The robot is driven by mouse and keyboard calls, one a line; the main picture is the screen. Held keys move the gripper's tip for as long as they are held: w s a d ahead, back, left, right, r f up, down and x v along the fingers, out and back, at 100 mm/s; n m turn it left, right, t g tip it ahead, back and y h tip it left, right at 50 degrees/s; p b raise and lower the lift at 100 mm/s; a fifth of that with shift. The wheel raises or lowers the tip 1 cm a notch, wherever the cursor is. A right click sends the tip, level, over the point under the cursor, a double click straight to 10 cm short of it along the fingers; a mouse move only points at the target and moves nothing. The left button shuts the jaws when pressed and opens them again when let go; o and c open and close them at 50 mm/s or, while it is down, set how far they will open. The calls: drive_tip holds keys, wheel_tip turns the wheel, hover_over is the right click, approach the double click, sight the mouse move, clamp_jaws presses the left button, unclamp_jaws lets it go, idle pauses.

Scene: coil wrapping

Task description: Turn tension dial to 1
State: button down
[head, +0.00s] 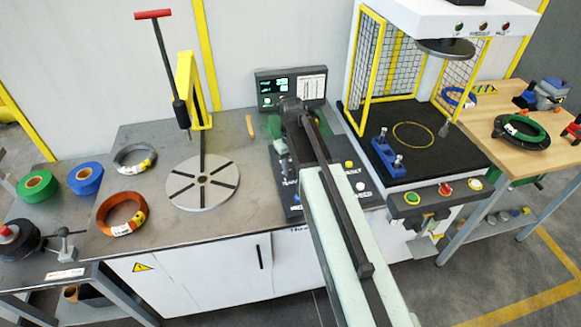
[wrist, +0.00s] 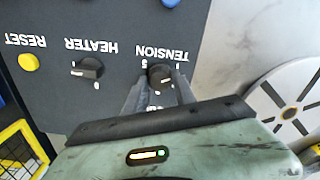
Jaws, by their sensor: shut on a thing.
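The black tension dial (wrist: 160,74) sits on the dark control panel (wrist: 110,25), beside the upside-down label TENSION in the wrist view. My gripper (wrist: 161,82) has its two grey fingers on either side of the dial, shut on it. Small white digits stand around the dial, partly covered by the fingers. I cannot clearly tell which number the dial's mark points to. In the head view my arm covers the dial and my fingertips; the panel (head: 352,202) shows beside the arm.
The black heater knob (wrist: 90,68) and yellow reset button (wrist: 29,62) are on the same panel. A slotted turntable (head: 203,183) stands left, with orange (head: 121,213) and grey (head: 135,157) coils on the bench. A display (head: 291,88) stands behind; a caged press (head: 415,130) is right.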

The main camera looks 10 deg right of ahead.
sight(291, 169)
drive_tip(key=shift+n, duration=0.4)
drive_tip(key=c, duration=1)
unclamp_jaws()
drive_tip(key=shift+c, duration=0.2)
wheel_tip(291, 169, up, 8)
drive_tip(key=p, duration=0.8)
drive_tip(key=shift+f, duration=0.1)
